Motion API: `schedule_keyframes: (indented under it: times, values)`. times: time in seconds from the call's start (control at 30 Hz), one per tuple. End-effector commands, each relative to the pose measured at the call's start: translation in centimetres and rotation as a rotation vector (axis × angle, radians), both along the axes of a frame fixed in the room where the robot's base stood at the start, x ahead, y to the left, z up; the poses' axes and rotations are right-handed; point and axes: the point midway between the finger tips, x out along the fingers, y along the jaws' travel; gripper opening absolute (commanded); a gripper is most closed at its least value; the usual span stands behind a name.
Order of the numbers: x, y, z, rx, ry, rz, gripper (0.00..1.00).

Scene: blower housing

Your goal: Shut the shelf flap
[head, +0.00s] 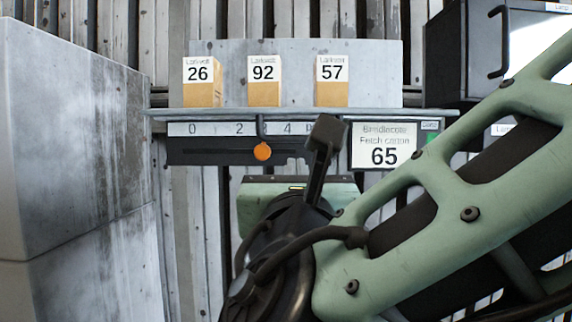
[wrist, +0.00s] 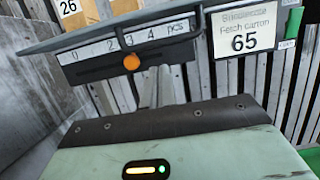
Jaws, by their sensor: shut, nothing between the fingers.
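A shelf (head: 290,113) hangs ahead on the wall, with a thin grey ledge and a scale strip (head: 215,129) below its front edge. The ledge also shows in the wrist view (wrist: 95,33). An orange knob (head: 263,151) sits at the dark bar under the scale; it also shows in the wrist view (wrist: 132,62). I cannot tell which part is the flap. My gripper (wrist: 167,78) is shut and empty. In the wrist view its fingers point up below the scale and dark bar; contact cannot be told. In the head view my arm hides the fingers.
Cartons marked 26 (head: 203,95), 92 (head: 264,94) and 57 (head: 332,94) stand on the ledge. A sign with 65 (head: 384,146) hangs at its right. A dark cabinet with a handle (head: 498,40) is at upper right. A grey block (head: 75,140) fills the left.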

Motion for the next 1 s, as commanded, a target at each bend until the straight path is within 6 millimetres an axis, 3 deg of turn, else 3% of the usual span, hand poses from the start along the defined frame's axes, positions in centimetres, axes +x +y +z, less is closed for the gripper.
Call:
schedule_keyframes:
  times: [0.2,0.4,1.0]
  values:
    - [3.8,-0.2,1.5,-0.001,0.003,-0.002,0.0]
    - [5.7,-0.2,1.8,0.0,0.003,0.0,0.0]
    - [6.2,-0.3,2.0,0.003,0.022,0.0,0.0]
